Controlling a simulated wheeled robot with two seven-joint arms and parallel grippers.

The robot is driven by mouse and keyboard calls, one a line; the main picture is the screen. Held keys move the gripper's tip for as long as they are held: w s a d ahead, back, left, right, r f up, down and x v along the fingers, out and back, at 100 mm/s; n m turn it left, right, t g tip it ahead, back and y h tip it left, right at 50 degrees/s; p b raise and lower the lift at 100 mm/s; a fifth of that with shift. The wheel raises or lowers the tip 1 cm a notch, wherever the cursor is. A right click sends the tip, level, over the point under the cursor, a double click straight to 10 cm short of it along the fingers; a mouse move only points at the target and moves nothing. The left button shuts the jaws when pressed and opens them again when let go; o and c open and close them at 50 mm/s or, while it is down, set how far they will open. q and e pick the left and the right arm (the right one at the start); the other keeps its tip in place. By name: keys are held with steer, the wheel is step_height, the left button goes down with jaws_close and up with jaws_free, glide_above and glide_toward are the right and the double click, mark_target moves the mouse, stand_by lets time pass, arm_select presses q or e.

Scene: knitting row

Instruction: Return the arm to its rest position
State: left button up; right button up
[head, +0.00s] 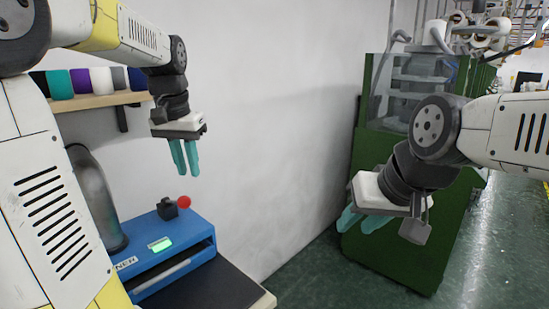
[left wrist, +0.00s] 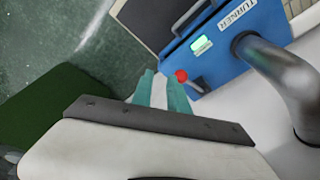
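My left gripper (head: 187,172) hangs in the air with its teal fingers pointing down, between the wall shelf and the blue machine (head: 165,258). Its fingers are apart with nothing visible held between them; they also show in the left wrist view (left wrist: 162,90). My right gripper (head: 358,222) is at the right, in front of the green machine (head: 440,220). Its teal fingers point down and left, apart and empty. The blue machine carries a red knob (head: 184,202) and a lit green display; it also shows in the left wrist view (left wrist: 222,45).
A shelf (head: 100,101) with several coloured spools is on the white wall (head: 270,100) at left. The dark tabletop (head: 205,290) is bare in front. Open floor (head: 310,275) lies between table and green machine.

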arm_select(q)
steer(key=s+d+f+t+h, duration=0.1)
steer(key=s+d+f+t, duration=0.1)
steer(key=s, duration=0.5)
steer(key=s+d+f+n+t, duration=0.1)
steer(key=s+d+f+t, duration=0.1)
steer(key=s+d, duration=0.3)
steer(key=s, duration=0.3)
steer(key=shift+s+d+f+h, duration=0.2)
steer(key=shift+s+h, duration=0.1)
steer(key=shift+h, duration=0.1)
